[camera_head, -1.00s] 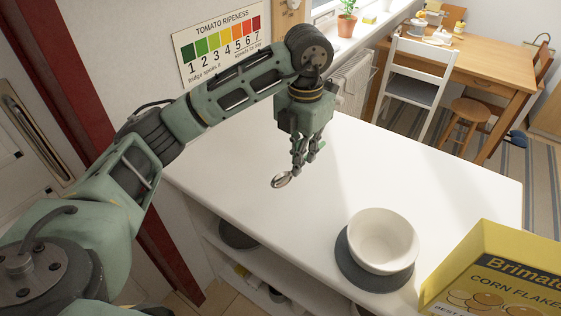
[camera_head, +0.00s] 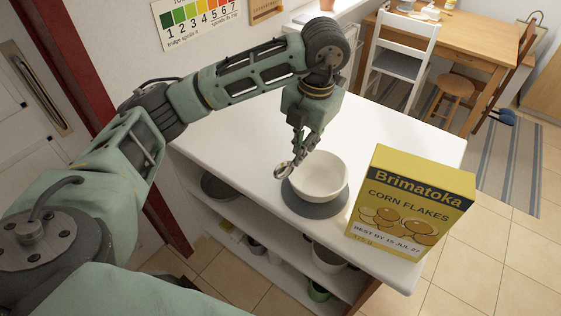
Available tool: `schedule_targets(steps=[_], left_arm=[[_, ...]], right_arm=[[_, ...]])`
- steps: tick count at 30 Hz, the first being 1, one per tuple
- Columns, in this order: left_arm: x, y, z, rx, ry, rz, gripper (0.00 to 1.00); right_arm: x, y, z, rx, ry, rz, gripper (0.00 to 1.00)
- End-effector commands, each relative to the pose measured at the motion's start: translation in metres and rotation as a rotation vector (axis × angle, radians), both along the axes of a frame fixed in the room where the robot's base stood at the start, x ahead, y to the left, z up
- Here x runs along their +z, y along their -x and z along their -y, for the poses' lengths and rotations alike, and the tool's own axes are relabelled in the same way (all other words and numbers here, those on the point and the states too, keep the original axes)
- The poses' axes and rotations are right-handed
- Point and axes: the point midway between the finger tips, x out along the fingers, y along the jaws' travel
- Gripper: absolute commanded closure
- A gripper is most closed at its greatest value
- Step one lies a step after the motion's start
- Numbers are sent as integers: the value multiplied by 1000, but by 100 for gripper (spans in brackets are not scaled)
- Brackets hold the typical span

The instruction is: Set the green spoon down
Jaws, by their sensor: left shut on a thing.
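My left gripper (camera_head: 299,156) is shut on the green spoon (camera_head: 283,170). The spoon's shiny metal bowl sticks out to the left below the fingertips. Its handle is mostly hidden by the fingers. The gripper points down beside the far left rim of a white bowl (camera_head: 322,178), above the white counter (camera_head: 237,148). I cannot tell whether the spoon touches the counter. The bowl stands on a round dark grey mat (camera_head: 310,208). My right gripper is out of view.
A yellow corn flakes box (camera_head: 412,207) stands upright at the counter's near right. The counter is clear to the left of the gripper. Open shelves below hold dishes, including a dark bowl (camera_head: 219,187). A wooden table (camera_head: 455,43) and white chair (camera_head: 398,60) are farther back.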

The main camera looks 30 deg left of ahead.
Motion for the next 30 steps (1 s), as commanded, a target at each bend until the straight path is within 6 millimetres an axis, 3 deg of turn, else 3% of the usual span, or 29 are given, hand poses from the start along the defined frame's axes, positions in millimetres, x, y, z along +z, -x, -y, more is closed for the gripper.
schedule_targets(steps=[6, 12, 21, 25, 30], left_arm=[[-28, -10, -51, 9, -4, -8, 100], [-51, -19, -87, 5, 0, -6, 100], [-76, -21, -99, 0, -1, -7, 100], [-93, -22, -98, -1, 1, -4, 100], [-100, -23, -99, -1, 0, -1, 100]], right_arm=[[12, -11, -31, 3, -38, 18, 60], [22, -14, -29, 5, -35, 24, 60], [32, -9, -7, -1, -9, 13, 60], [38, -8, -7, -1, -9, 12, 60], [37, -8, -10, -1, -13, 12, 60]])
